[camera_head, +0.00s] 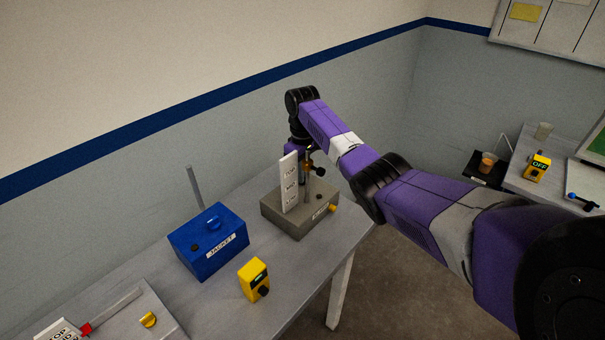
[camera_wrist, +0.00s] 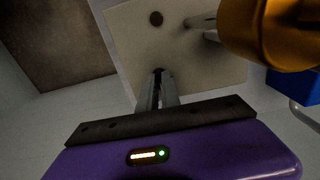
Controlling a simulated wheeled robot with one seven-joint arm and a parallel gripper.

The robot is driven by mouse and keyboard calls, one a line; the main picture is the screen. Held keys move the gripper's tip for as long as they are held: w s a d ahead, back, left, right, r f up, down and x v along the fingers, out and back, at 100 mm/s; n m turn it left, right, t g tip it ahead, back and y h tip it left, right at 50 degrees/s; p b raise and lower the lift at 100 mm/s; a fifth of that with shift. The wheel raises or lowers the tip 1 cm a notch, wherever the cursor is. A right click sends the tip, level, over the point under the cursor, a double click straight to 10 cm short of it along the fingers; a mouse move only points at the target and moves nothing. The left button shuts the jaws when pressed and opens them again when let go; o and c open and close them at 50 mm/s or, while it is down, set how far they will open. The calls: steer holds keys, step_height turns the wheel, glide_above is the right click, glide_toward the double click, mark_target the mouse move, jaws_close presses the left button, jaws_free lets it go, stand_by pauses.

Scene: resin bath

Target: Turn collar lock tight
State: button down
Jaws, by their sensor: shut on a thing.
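The stand (camera_head: 287,218) is a grey-brown box on the table, with an upright white marked card (camera_head: 289,183) and a thin rod. My gripper (camera_head: 304,166) is at the stand's upper part, just behind the card. In the wrist view, my gripper's fingers (camera_wrist: 158,86) are close together on a small dark piece (camera_wrist: 158,72), which I take for the collar lock; the fingers hide most of it. A large amber rounded part (camera_wrist: 272,30) is close by at upper right. A small black knob (camera_head: 320,171) shows beside the rod. The lock's tightness cannot be seen.
A blue box (camera_head: 208,243) labelled JACKET and a yellow switch box (camera_head: 254,280) stand left of the stand. A tray (camera_head: 135,318) with a yellow knob is at lower left. Another bench (camera_head: 555,187) is at right. The table's right edge is near the stand.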

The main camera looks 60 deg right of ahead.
steer(key=c, duration=1.6)
jaws_free()
steer(key=shift+o, duration=0.2)
steer(key=shift+r, duration=0.1)
step_height(320, 180, up, 7)
steer(key=shift+r+b, duration=0.1)
steer(key=shift+b, duration=0.55)
steer(key=shift+r, duration=0.25)
